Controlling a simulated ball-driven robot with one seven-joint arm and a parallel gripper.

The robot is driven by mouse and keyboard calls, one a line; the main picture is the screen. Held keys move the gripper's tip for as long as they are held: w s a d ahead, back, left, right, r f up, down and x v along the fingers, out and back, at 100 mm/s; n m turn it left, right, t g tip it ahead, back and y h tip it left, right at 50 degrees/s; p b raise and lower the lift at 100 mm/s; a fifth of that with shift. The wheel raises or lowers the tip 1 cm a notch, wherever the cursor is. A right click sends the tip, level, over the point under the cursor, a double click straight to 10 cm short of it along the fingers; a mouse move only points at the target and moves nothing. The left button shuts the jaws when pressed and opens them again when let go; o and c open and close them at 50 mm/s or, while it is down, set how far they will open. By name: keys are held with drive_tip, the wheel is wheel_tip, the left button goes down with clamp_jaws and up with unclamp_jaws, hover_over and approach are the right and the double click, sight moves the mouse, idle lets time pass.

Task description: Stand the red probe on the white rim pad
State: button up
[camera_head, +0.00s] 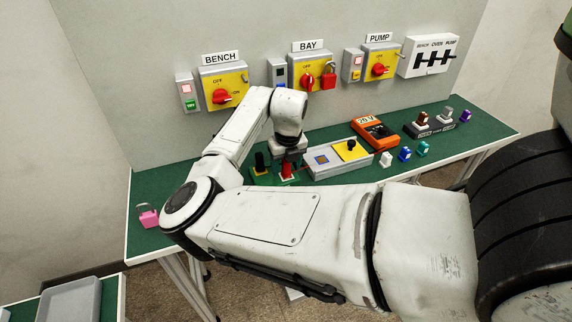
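The red probe (287,171) stands roughly upright at the green stand (262,179) on the green bench top. The black probe (259,162) stands just left of it. My gripper (289,157) points down directly over the red probe, close to its top. The fingers are small and partly hidden, so I cannot tell whether they touch or grip it. I cannot pick out a white rim pad for certain. A grey box (322,173) with a small dark-blue window, a yellow plate and a black knob lies just right of the probes.
An orange meter (374,133) reading about 25 V lies behind right. Small white, blue and teal blocks (405,154) sit right of the box. A pink padlock (148,217) is at the left end. Wall switches (222,86) stand behind; a red padlock (328,78) hangs at BAY.

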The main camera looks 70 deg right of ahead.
drive_tip(key=shift+r, duration=0.1)
wheel_tip(320, 180, up, 11)
drive_tip(key=a+b, duration=0.1)
drive_tip(key=shift+s+f, duration=0.2)
drive_tip(key=shift+s, duration=0.25)
idle(0.5)
drive_tip(key=a+f+n+h, duration=0.1)
drive_tip(key=a+f+n, duration=0.2)
drive_tip(key=n, duration=0.7)
drive_tip(key=a+f+n+h, duration=0.2)
drive_tip(key=a+f+n, duration=0.1)
drive_tip(key=n, duration=0.7)
drive_tip(key=a+f+n+t+h, duration=0.1)
drive_tip(key=a+f+n, duration=0.3)
drive_tip(key=n, duration=0.6)
drive_tip(key=shift+s+a+f, duration=0.1)
drive_tip(key=shift+s+f, duration=0.3)
drive_tip(key=shift+f, duration=0.15)
drive_tip(key=s+a+f+n+y, duration=0.2)
drive_tip(key=s+a+f+n, duration=0.3)
drive_tip(key=a, duration=0.5)
drive_tip(key=s+a+f+n+y, duration=0.2)
drive_tip(key=s+a+f+n, duration=0.3)
drive_tip(key=a+n, duration=0.5)
drive_tip(key=shift+s+a+f+g+y, duration=0.15)
drive_tip(key=shift+a+f+g+y, duration=0.25)
drive_tip(key=shift+a+f, duration=0.15)
